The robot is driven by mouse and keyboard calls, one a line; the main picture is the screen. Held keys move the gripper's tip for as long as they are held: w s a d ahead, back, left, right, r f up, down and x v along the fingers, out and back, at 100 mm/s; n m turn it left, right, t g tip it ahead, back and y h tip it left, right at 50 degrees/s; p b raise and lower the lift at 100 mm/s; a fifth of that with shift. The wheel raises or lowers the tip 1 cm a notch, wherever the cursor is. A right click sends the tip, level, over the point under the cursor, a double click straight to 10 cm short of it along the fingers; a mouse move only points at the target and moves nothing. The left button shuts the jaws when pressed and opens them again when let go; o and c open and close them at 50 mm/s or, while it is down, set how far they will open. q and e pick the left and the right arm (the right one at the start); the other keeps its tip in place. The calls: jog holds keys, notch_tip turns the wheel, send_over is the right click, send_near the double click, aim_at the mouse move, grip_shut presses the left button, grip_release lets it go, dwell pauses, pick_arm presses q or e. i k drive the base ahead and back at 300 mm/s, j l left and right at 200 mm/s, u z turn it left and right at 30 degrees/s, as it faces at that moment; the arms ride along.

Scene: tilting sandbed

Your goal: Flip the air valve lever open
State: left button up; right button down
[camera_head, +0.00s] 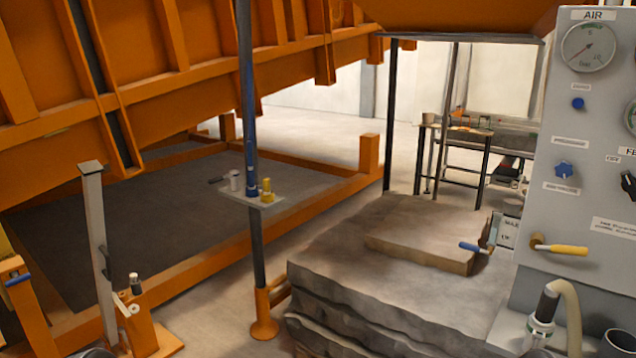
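A grey control panel (560,110) stands at the right, with a gauge (588,46) under an "AIR" label. A lever with a yellow handle (560,249) sticks out to the right, roughly level, from a brass fitting low on the panel. A lever with a blue handle (474,248) points left from a fitting at the panel's left edge, beside a small plate (508,232) whose text I cannot read fully. I cannot tell for sure which of the two is the air valve lever. Neither of my grippers is in view.
A stack of grey stone-like slabs (385,280) stands left of the panel. A hose with a metal coupling (542,320) rises in front of the panel's lower part. A large orange tilted frame (160,90) fills the upper left.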

aim_at(567, 249)
jog(key=z, duration=1.3)
